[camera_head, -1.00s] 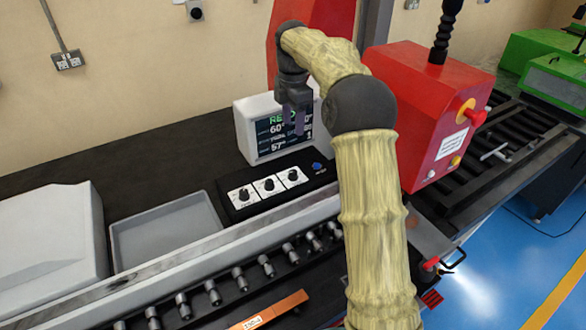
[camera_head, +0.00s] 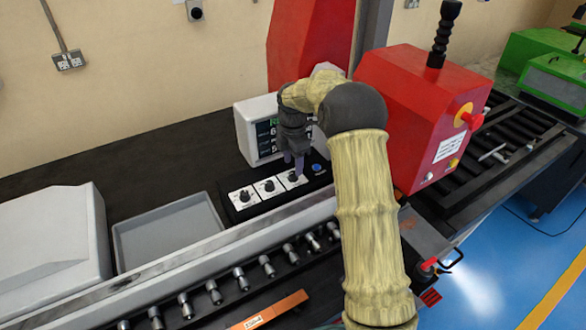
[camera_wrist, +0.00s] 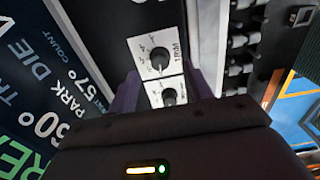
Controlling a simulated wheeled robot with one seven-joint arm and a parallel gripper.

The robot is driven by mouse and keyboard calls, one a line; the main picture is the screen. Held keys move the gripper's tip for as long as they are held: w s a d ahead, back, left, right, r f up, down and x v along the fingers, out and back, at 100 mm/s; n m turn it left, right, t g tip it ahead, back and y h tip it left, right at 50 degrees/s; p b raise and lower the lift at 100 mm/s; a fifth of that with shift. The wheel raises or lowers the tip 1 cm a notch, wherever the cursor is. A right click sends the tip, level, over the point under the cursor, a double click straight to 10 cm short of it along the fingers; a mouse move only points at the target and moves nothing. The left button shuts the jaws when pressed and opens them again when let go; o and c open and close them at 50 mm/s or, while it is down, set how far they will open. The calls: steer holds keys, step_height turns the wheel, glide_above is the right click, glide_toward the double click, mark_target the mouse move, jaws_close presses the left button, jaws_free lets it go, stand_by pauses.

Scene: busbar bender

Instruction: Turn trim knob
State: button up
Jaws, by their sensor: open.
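The trim knob (camera_wrist: 160,58) is a small black dial on a white plate lettered TRIM, seen in the wrist view. It appears to be the rightmost of the three dials (camera_head: 292,177) in the head view. My gripper (camera_head: 294,170) points down over that right end of the panel. Its purple fingers are open and empty. In the wrist view the gripper's fingertips (camera_wrist: 162,80) lie on either side of the dial row, with the trim knob slightly above them in the picture. Contact with the knob cannot be told.
Two more dials, middle (camera_head: 269,185) and left (camera_head: 244,196), share the black panel, with a blue button (camera_head: 317,168) at right. A display box (camera_head: 245,135) stands behind, a red machine box (camera_head: 410,110) to the right. A grey tray (camera_head: 165,235) is left; rollers (camera_head: 240,278) run in front.

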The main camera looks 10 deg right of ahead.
mark_target(293, 173)
steer(key=shift+f+p, duration=0.4)
steer(key=shift+f, duration=1.6)
steer(key=c, duration=1)
steer(key=shift+o, duration=0.2)
